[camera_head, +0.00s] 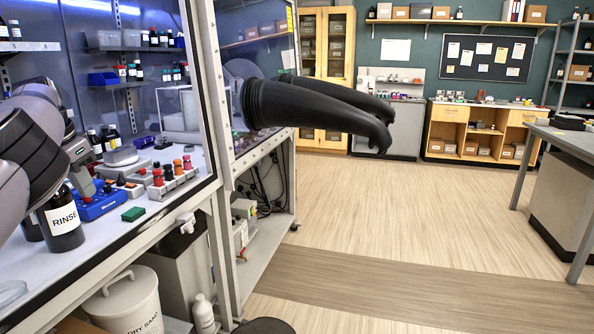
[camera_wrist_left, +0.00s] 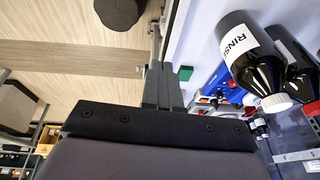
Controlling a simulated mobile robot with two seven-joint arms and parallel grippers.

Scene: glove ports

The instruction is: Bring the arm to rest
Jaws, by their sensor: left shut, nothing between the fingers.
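My left arm (camera_head: 30,150) reaches in from the left, over the bench inside the glass-fronted enclosure. My left gripper (camera_head: 84,180) hangs above the bench, near the dark RINSE bottle (camera_head: 62,225) and the blue tray (camera_head: 100,205). In the left wrist view its two dark fingers (camera_wrist_left: 163,84) are together, with nothing seen between them. A small green block (camera_wrist_left: 186,73) shows just right of the fingertips in that view, and the white-capped RINSE bottle (camera_wrist_left: 250,62) is farther right. My right gripper is not in view.
A rack of colour-capped vials (camera_head: 172,180) stands on the bench beside the green block (camera_head: 133,214). The enclosure's metal frame (camera_head: 207,130) and two black gloves (camera_head: 320,105) jutting out stand to the right. A white bin (camera_head: 128,305) is below. The floor (camera_head: 400,210) beyond is open.

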